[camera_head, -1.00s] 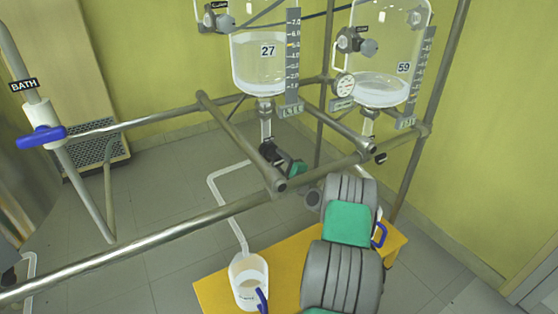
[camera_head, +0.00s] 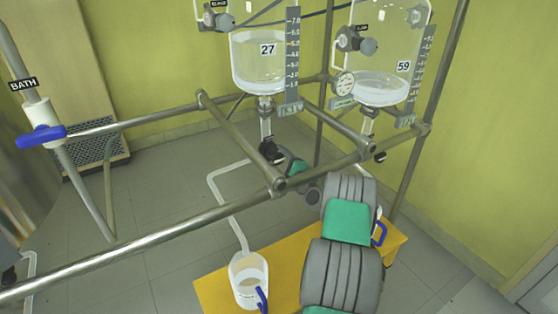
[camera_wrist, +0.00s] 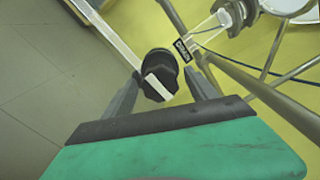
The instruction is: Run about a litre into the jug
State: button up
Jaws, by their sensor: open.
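The clear jug (camera_head: 249,284) with a blue handle stands on a yellow table. A white outlet tube (camera_head: 228,207) runs from below vessel 27 (camera_head: 259,62) down to the jug's mouth. Vessel 27 is partly filled with clear liquid beside a graduated scale (camera_head: 292,60); the exact level is too small to read. Under it is a black drain valve knob (camera_head: 270,151), seen close in the wrist view (camera_wrist: 160,73) with a white stripe. My gripper (camera_wrist: 162,84) is open, its fingers on either side of the knob; whether they touch it is unclear. The liquid level in the jug is unclear.
Vessel 59 (camera_head: 379,87) with its own scale and a gauge (camera_head: 345,85) is at the right. Steel frame rails (camera_head: 150,248) cross in front of the vessels. A blue-handled valve labelled BATH (camera_head: 41,136) is at the left. The floor at left is clear.

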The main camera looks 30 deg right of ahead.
jog(key=s+p, duration=0.1)
jog(key=s, duration=0.6)
jog(key=shift+s+a, duration=0.25)
jog(key=shift+s, duration=0.15)
